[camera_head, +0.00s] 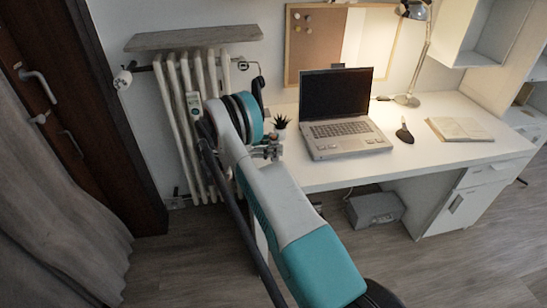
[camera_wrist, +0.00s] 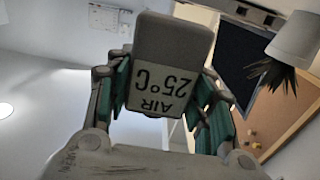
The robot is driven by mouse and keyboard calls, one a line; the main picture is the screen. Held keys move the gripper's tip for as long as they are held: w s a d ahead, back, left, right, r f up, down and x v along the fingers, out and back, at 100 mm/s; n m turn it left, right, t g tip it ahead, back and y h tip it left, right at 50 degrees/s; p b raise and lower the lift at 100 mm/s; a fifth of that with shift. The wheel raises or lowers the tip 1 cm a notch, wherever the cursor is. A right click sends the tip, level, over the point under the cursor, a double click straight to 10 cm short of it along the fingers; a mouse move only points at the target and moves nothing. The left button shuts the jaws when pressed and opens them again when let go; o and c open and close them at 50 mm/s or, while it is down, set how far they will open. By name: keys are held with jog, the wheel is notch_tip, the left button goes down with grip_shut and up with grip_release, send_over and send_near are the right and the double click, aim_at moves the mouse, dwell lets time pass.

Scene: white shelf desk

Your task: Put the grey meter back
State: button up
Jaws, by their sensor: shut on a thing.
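The grey meter (camera_wrist: 173,40) fills the top middle of the wrist view. It has a rounded grey body and a light label reading "AIR 25°C", upside down in this view. My gripper (camera_wrist: 160,88) is shut on it, with one green-padded finger on each side. In the head view my arm covers much of the area left of the desk. Grey metal parts show beside it at the desk's left end, and I cannot make out the held meter there.
The white radiator (camera_head: 174,90) stands left of the desk, under a grey shelf (camera_head: 192,38). A potted plant (camera_head: 280,124) stands at the desk's left end, close to my arm.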

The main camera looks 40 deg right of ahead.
jog(key=shift+f+b, duration=0.75)
jog(key=shift+f, duration=1.35)
jog(key=shift+f, duration=0.15)
jog(key=o, duration=1.2)
